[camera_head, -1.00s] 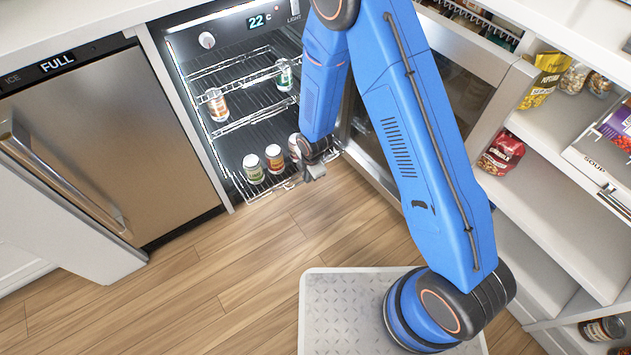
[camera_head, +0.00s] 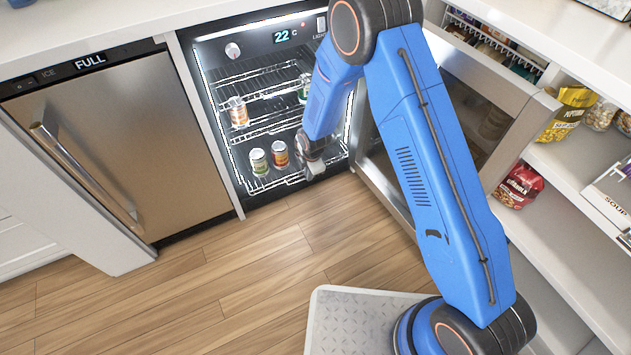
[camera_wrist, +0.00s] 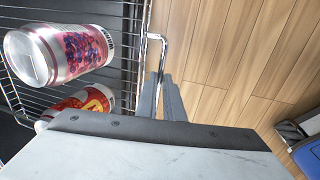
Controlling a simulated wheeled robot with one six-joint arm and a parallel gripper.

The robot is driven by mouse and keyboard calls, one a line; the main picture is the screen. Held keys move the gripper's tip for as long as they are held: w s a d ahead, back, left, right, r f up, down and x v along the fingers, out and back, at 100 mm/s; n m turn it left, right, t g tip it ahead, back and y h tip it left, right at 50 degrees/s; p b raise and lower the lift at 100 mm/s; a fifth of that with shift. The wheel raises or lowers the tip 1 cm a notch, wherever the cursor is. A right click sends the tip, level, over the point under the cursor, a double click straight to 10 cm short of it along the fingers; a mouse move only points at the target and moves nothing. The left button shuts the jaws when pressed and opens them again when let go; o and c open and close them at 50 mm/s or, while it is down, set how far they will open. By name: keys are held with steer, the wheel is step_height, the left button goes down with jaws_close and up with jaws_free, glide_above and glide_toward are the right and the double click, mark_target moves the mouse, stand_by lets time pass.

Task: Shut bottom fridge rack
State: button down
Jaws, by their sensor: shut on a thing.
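My gripper (camera_head: 314,170) is at the rack's front right part; my arm partly hides that end. In the wrist view, my gripper's fingers (camera_wrist: 168,100) are shut on the rack's bent front wire (camera_wrist: 161,45).
The fridge door (camera_head: 470,110) stands open on the right, close to my arm. An upper rack (camera_head: 266,92) holds an orange-white can (camera_head: 238,112). A steel ice maker (camera_head: 120,140) is at left. The wooden floor (camera_head: 200,290) in front is clear. Open pantry shelves (camera_head: 560,180) stand at right.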

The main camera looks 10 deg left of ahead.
steer(key=w+a, duration=0.1)
steer(key=w, duration=0.1)
steer(key=w+a, duration=0.2)
steer(key=w, duration=0.1)
steer(key=w+a, duration=0.2)
steer(key=shift+w, duration=0.15)
steer(key=c, duration=1.9)
jaws_free()
step_height(320, 180, up, 17)
steer(key=s+d, duration=0.2)
steer(key=s, duration=0.1)
